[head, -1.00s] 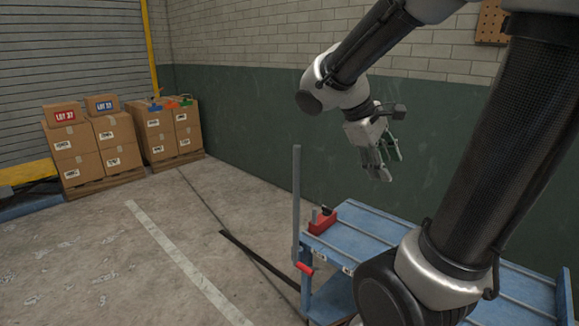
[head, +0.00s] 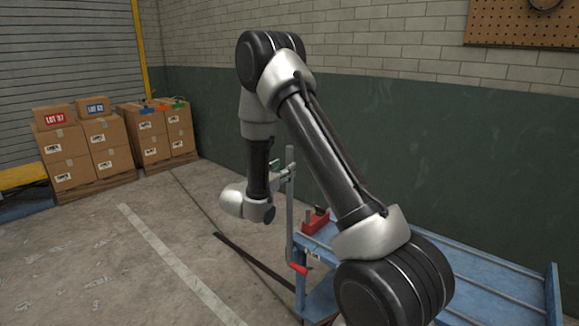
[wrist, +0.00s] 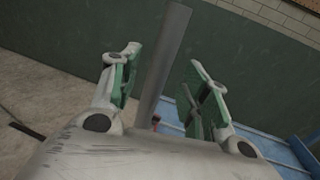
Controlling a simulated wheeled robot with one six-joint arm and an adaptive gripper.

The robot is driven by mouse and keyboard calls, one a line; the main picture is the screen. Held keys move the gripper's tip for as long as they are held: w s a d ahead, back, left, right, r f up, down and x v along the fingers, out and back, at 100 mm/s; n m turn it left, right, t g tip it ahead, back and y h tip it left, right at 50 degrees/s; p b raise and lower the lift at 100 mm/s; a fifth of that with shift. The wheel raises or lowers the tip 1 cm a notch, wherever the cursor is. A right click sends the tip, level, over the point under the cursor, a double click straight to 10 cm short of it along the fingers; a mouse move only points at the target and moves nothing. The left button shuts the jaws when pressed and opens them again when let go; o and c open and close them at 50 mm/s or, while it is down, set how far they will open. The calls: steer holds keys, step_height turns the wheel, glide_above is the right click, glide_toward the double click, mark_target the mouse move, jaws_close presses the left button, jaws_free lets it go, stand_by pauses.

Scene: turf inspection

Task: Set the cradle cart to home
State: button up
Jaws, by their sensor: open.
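The blue cradle cart (head: 462,272) stands at the lower right in the head view, partly hidden by my arm. A grey upright post (head: 290,215) rises at its near left corner, with a red grip (head: 297,268) low beside it. A red block (head: 315,222) sits on the cart's left end. My gripper (head: 284,172) is open at the upper part of the post. In the wrist view my green-padded fingers (wrist: 163,72) stand apart, with the post (wrist: 166,50) showing between them. I cannot tell whether either finger touches it.
Stacked cardboard boxes on pallets (head: 85,155) stand at the back left by a shutter (head: 60,50). A green and white wall (head: 440,140) runs behind the cart. A pegboard (head: 520,25) hangs at the upper right.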

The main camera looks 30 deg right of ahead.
steer(key=x, duration=0.5)
steer(key=shift+s, duration=0.1)
jaws_close()
